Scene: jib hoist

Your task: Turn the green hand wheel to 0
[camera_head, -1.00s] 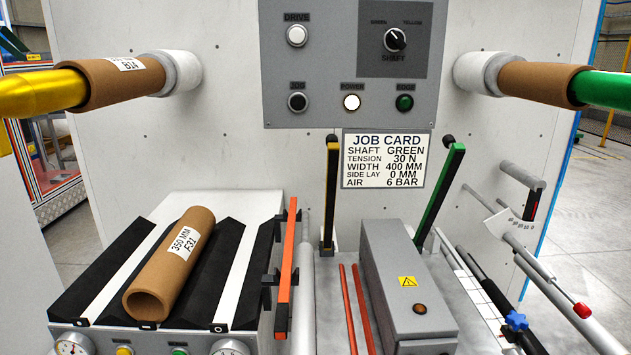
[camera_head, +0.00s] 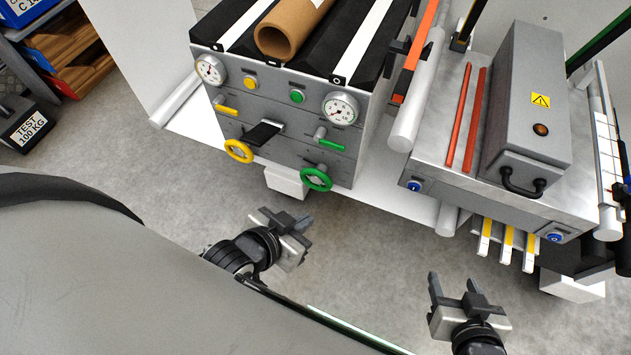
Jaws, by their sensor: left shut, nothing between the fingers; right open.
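The green hand wheel (camera_head: 316,179) is a small ring on the lower right of the grey cabinet front (camera_head: 290,142). A green lever (camera_head: 330,143) and a pressure gauge (camera_head: 341,108) sit above it. A yellow hand wheel (camera_head: 238,151) is to its left, with another gauge (camera_head: 210,69) above. My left gripper (camera_head: 294,228) is shut and empty, below and in front of the green wheel, apart from it. My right gripper (camera_head: 452,290) is open and empty, lower right, well away from the wheel. The gauge readings are too small to tell.
A brown core tube (camera_head: 285,32) lies on top of the cabinet. To the right stands a bench with a grey box (camera_head: 530,105) and yellow-and-white strips (camera_head: 505,245) hanging below. A 100 kg test weight (camera_head: 25,126) is at far left. The floor before the cabinet is clear.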

